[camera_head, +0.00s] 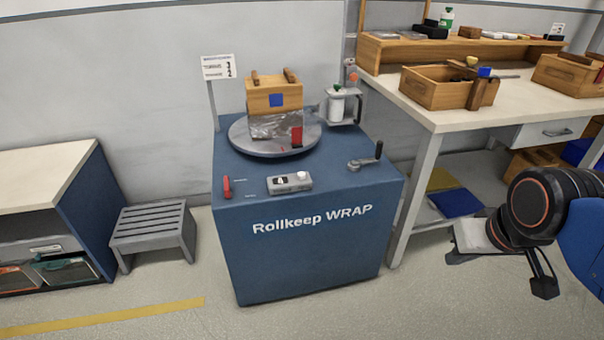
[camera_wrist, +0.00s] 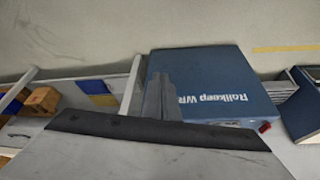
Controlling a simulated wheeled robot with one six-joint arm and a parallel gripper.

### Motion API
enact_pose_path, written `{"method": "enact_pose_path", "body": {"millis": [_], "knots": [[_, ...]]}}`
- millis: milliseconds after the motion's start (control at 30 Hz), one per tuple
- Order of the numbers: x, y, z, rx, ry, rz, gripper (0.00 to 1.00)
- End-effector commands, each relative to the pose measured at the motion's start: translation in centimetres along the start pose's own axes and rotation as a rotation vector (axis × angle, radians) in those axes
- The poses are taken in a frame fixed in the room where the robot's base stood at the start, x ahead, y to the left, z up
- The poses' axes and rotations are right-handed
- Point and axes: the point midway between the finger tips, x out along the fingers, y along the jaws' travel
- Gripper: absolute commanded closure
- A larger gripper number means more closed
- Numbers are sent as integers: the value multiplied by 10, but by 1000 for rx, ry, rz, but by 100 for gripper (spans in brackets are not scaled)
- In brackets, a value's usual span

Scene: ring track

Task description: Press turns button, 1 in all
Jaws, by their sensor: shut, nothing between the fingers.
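The blue Rollkeep WRAP machine (camera_head: 310,260) stands mid-picture in the head view. On its top front is a small grey control box (camera_head: 290,183) with a dark display and a white round button (camera_head: 302,175). The label beside it is too small to read. In the head view my arm is at the right, well apart from the button.
A round turntable (camera_head: 245,139) on the machine carries a wooden box (camera_head: 274,97) with film around its lower part. A red lever (camera_head: 227,187) and a crank (camera_head: 366,159) flank the control box. A workbench (camera_head: 424,113) stands right, a grey step stool (camera_head: 152,224) left. Floor in front is clear.

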Motion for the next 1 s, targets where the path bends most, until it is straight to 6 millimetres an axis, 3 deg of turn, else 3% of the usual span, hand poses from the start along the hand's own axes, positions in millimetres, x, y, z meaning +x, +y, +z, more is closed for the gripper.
{"method": "enact_pose_path", "body": {"millis": [167,567,1000], "knots": [[3,-26,-44,-22,9,-82,100],[25,-123,-181,-49,57,-323,100],[84,-242,-313,-16,106,-516,100]]}}
